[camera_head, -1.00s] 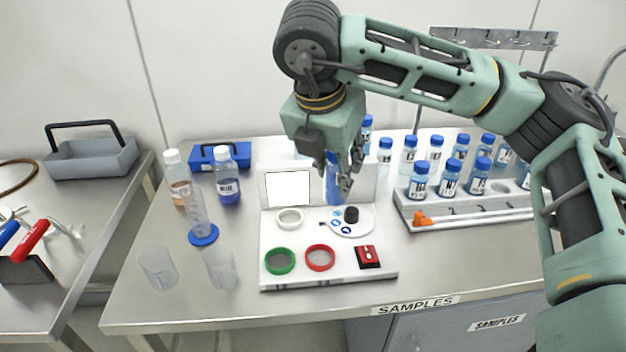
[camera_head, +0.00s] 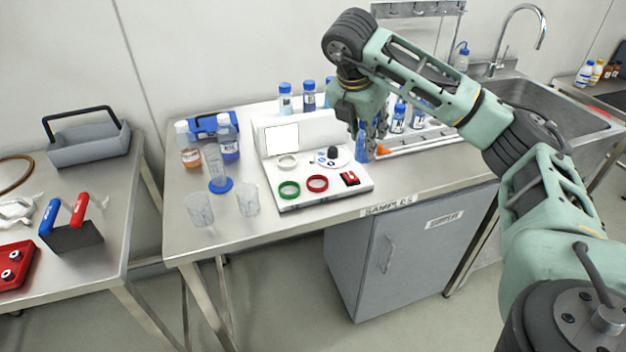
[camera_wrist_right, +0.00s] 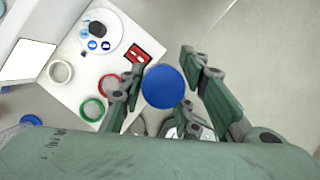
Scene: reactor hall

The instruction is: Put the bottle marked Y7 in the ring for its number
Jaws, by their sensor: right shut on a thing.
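My right gripper (camera_head: 368,128) is shut on a blue-capped bottle; from above, the round blue cap (camera_wrist_right: 165,87) shows between the fingers in the right wrist view. In the head view the blue bottle (camera_head: 361,146) hangs upright at the right edge of the white station board (camera_head: 335,195). Its marking cannot be read. The board carries a white ring (camera_head: 287,161), a green ring (camera_head: 289,189) and a red ring (camera_head: 317,183); all three look empty. I cannot read any numbers by them. My left gripper is not in view.
A sample rack (camera_head: 425,142) with blue-capped bottles stands right of the board.

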